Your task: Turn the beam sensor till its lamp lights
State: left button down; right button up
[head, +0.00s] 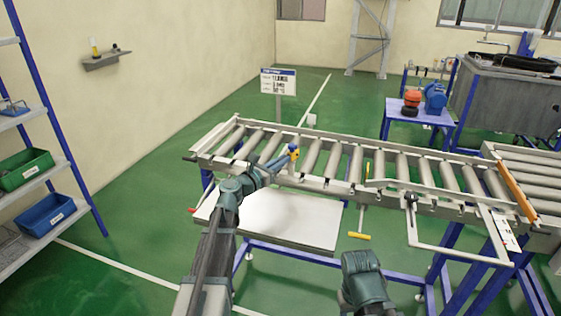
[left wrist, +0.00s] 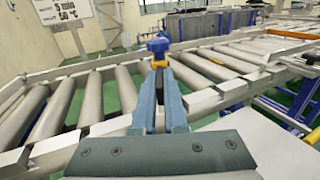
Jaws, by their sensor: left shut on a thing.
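The beam sensor (head: 293,151) is a small blue and yellow part at the near rail of the roller conveyor. In the left wrist view its blue head (left wrist: 158,44) stands above the fingertips, with a bit of yellow just below it. My left gripper (head: 286,160) reaches in from the left and is shut on the sensor. Its blue fingers (left wrist: 160,75) close together in the left wrist view and hide the sensor's lower part. I cannot make out a lit lamp.
The roller conveyor (head: 330,184) runs across the middle, with a white panel (head: 275,217) below its near side. A yellow-handled T-bar (head: 358,236) hangs to the right. A sign (head: 278,82) stands behind. A shelf with green (head: 25,170) and blue bins is at left.

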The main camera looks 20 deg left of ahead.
pick_arm(q)
jog(key=shift+s+d+n+t+y, duration=0.1)
jog(key=shift+d+n+t+y, duration=0.25)
jog(key=shift+n+y, duration=0.6)
jog(key=shift+s+d+n+t+y, duration=0.1)
jog(key=shift+d+n+t+y, duration=0.3)
jog(key=shift+y, duration=0.9)
jog(key=shift+s+d+n+t+y, duration=0.15)
jog(key=shift+d+n+y, duration=0.15)
jog(key=shift+n+y, duration=0.7)
pick_arm(e)
jog(key=shift+d+f, duration=0.15)
jog(key=shift+d, duration=0.2)
pick_arm(q)
jog(key=shift+w, duration=0.1)
jog(key=c, duration=1)
grip_release()
jog(key=shift+o, duration=0.2)
